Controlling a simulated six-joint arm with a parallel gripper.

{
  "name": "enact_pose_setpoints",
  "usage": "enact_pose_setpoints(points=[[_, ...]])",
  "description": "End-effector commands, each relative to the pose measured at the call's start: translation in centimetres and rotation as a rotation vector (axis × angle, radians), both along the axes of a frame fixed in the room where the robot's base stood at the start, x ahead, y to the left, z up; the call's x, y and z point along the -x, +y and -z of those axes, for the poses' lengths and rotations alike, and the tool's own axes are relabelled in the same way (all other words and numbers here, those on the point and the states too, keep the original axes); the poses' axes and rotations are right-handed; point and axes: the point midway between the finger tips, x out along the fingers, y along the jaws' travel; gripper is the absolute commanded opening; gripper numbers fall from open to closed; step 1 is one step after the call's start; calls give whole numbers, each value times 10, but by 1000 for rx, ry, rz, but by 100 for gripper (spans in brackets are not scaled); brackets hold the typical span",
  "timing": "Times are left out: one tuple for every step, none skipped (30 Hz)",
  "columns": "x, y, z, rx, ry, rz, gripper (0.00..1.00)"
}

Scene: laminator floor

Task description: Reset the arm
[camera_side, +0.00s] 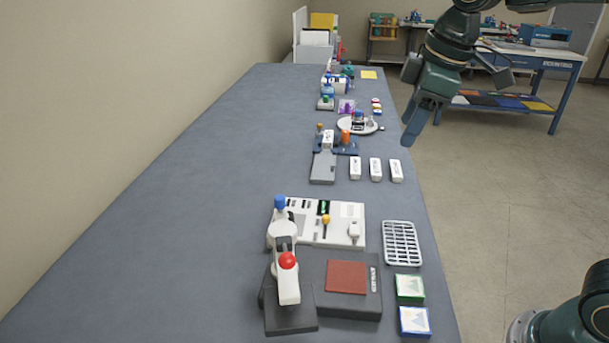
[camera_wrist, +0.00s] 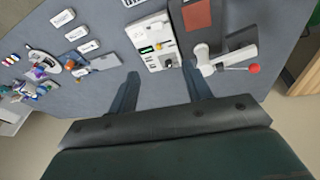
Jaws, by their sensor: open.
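My gripper (camera_side: 428,112) hangs in the air at the upper right of the side view, past the right edge of the grey table (camera_side: 180,190). It is dark green with blue-grey fingers. In the wrist view my gripper (camera_wrist: 163,92) has its two fingers spread wide apart with nothing between them. The grey table and its devices lie beyond the fingers there. The arm is clear of everything on the table.
A press with a red-knobbed lever (camera_side: 287,262) stands at the near end, beside a white panel (camera_side: 340,222), a white rack (camera_side: 402,243) and two picture boxes (camera_side: 409,287). Three white blocks (camera_side: 376,169) lie farther back. A blue workbench (camera_side: 530,58) stands behind. The table's left side is bare.

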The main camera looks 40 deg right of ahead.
Motion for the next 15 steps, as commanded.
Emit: enact_pose_setpoints(points=[[13, -4, -1, -11, -13, 38, 49], [20, -6, -1, -17, -20, 61, 49], [28, -8, -1, -27, -29, 93, 49], [35, -10, -1, -34, -37, 116, 49], [41, -12, 0, -41, -44, 139, 49], [50, -14, 1, -51, -53, 170, 49], [57, -15, 2, -58, -59, 194, 49], [63, -17, 3, -67, -67, 216, 49], [72, -19, 4, -77, -77, 248, 49], [78, -21, 6, -85, -83, 271, 49], [85, -22, 8, -93, -90, 295, 49], [93, -24, 10, -104, -99, 325, 49], [99, -25, 12, -113, -107, 347, 49], [105, -26, 15, -121, -114, 371, 49], [114, -27, 18, -132, -123, 401, 49]])
